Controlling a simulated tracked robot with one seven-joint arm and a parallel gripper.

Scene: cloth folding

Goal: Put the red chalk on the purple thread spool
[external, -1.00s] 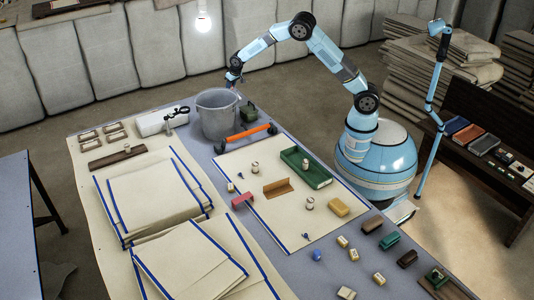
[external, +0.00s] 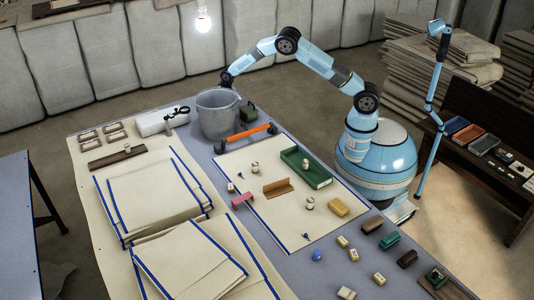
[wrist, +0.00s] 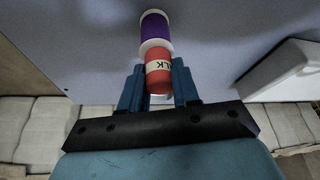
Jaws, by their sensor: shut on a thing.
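In the wrist view my gripper (wrist: 158,66) is shut on the red chalk (wrist: 159,76), which has a pale label with dark letters. The purple thread spool (wrist: 155,24) is straight past the chalk, with its white rim against the chalk's far end in the picture. I cannot tell whether the two touch. In the external view my gripper is low behind the grey bucket, and its fingers, the chalk and the spool are hidden there.
The grey bucket (external: 217,118) stands at the table's far end, right by my gripper. In the wrist view a pale object (wrist: 290,72) lies to the right.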

